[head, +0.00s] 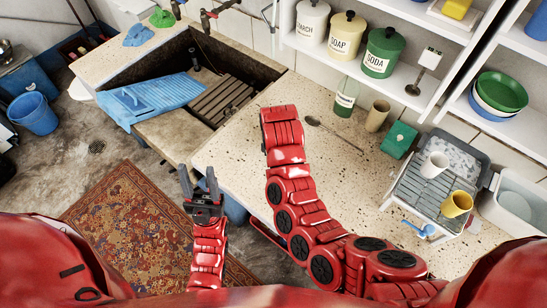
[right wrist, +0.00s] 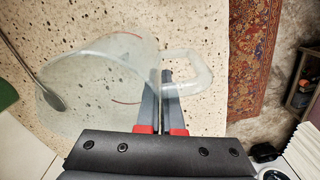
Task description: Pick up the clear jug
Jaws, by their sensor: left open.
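The clear jug (right wrist: 95,85) fills the left and middle of the right wrist view, its handle (right wrist: 195,72) to the right. My right gripper (right wrist: 161,85) has its two fingers close together at the lower end of the jug's handle and appears shut on it. The see-through wall blurs the exact contact. In the head view, my right arm reaches over the speckled counter (head: 240,165); its fingers and the jug are hidden there behind the arm. My left gripper (head: 200,185) is open and empty, in front of the counter above the floor.
A dish rack (head: 425,187) with cups is further right. The stone trough (head: 205,85) is left.

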